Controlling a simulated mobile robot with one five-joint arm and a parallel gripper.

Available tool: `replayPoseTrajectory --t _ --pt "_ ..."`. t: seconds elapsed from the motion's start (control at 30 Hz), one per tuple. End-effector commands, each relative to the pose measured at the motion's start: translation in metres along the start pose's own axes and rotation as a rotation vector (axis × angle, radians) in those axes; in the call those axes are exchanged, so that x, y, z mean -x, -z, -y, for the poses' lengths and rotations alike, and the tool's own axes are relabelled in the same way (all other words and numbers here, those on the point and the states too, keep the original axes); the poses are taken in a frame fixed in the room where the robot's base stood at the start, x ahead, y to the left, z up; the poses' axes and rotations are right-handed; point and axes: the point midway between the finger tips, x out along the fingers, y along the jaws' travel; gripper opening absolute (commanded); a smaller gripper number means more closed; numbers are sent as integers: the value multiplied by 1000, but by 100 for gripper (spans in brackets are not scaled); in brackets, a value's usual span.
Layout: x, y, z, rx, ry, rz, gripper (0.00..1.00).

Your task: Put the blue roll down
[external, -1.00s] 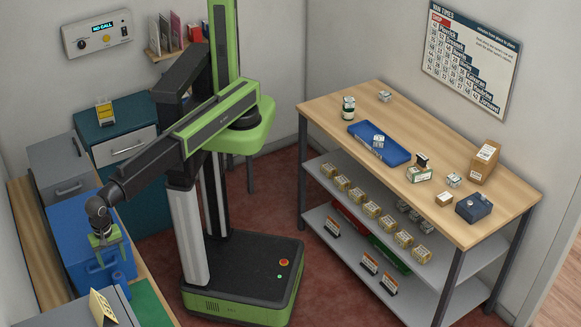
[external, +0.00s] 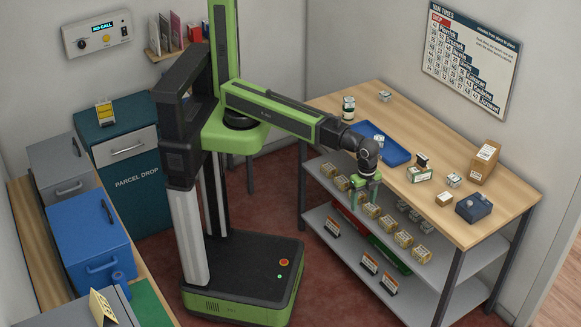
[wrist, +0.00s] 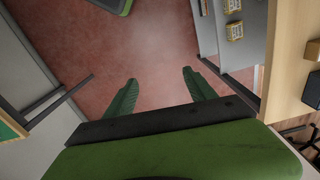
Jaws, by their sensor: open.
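A small blue roll (external: 118,280) stands on the left counter, close to the front of a blue box (external: 90,230) and near the end of a green mat (external: 150,303). My gripper (external: 366,205) is far from it, on the right side, hanging in front of the shelves below the wooden table top. In the wrist view my gripper's (wrist: 160,76) two green fingers are spread apart with only floor between them. It is empty. The roll does not show in the wrist view.
The wooden table (external: 430,195) carries a blue tray (external: 393,153), small boxes and a dark blue box (external: 473,207). Its shelves (external: 325,190) hold several small parcels close to my gripper. A grey box (external: 60,167) stands on the left counter.

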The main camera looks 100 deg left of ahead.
Motion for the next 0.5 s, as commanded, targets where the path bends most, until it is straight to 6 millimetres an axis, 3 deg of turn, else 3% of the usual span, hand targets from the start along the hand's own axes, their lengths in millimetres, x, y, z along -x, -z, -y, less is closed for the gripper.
replayPoseTrajectory --t 0.03,0.1,0.2,0.33,0.5 --pt "0 -40 39 172 0 0 64" --pt "0 -86 82 399 -1 0 64" --pt "0 -140 122 654 -1 0 64" --pt "0 -180 147 839 -1 0 64" --pt "0 -188 152 884 0 0 68"
